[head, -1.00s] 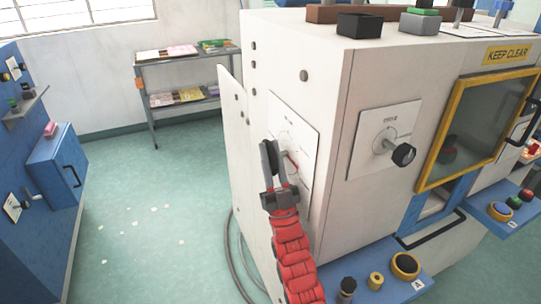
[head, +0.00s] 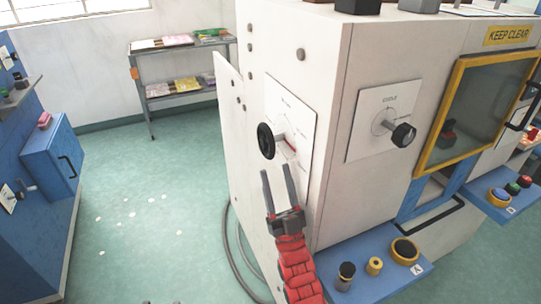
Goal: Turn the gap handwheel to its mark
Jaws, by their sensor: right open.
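A black handwheel (head: 266,141) sticks out on a short shaft from a white dial plate (head: 303,135) on the machine's left side face. A red line shows on this plate, just right of the shaft. A second black knob (head: 403,135) sits on a grey shaft in front of another dial plate (head: 372,100) on the front face. The plate lettering is too small to read surely, so I cannot tell which one is the gap wheel. My right gripper (head: 277,172) is open and empty, just below the side handwheel and apart from it. My left gripper is not in view.
The pale machine cabinet (head: 290,85) fills the middle and right. A blue ledge with buttons (head: 375,282) juts out at its lower front. A yellow-framed window (head: 478,110) is to the right. The green floor (head: 140,230) is open on the left, before a blue cabinet (head: 52,158).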

